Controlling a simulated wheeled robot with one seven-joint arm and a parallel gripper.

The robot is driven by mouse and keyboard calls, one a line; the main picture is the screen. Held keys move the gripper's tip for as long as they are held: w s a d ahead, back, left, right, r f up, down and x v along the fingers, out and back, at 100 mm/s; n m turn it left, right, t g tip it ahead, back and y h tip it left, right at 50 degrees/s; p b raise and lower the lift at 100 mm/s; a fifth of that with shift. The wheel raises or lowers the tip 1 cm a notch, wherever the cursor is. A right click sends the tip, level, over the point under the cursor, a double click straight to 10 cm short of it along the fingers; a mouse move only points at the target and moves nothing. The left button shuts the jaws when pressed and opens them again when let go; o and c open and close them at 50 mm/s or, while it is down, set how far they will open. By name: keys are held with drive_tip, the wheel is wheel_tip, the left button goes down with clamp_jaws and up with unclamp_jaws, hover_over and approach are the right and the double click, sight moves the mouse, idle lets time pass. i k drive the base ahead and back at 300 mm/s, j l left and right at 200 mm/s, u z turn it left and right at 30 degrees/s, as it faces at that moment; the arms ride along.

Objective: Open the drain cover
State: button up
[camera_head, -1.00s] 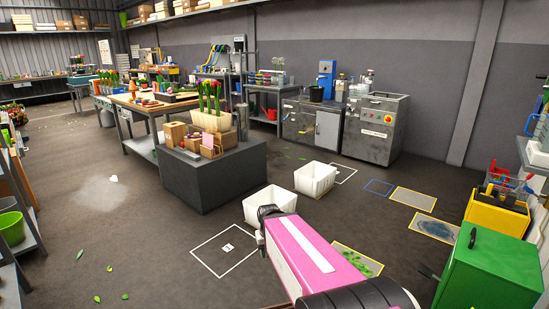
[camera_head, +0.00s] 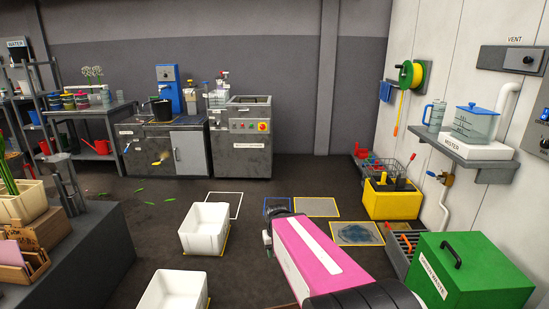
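I cannot clearly pick out a drain cover. A yellow-outlined floor square (camera_head: 316,207) and a second one with a dark blue-grey blotch (camera_head: 357,234) lie flat on the floor at centre right. A blue-outlined square (camera_head: 278,204) lies to their left, partly behind my arm. A grey slatted piece (camera_head: 397,256) with an orange item on it stands left of the green bin; I cannot tell if it is a grate. My pink arm link reaches in from the bottom centre. My gripper's fingers are hidden beyond it.
A green lidded bin (camera_head: 484,278) with a black handle and a yellow tool box (camera_head: 391,205) stand at right. White tubs (camera_head: 204,229) (camera_head: 174,290) stand left of my arm. A grey block (camera_head: 97,265) is at lower left.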

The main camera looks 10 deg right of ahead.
sight(385, 228)
drive_tip(key=i+l+z, duration=0.15)
drive_tip(key=i+z, duration=0.35)
drive_tip(key=i+j+z, duration=0.15)
drive_tip(key=i+z, duration=0.35)
drive_tip(key=i+j+z, duration=0.35)
drive_tip(key=i+z, duration=0.15)
drive_tip(key=i, duration=0.15)
drive_tip(key=i+j+z, duration=0.35)
drive_tip(key=i+z, duration=0.15)
drive_tip(key=i+j+z, duration=0.5)
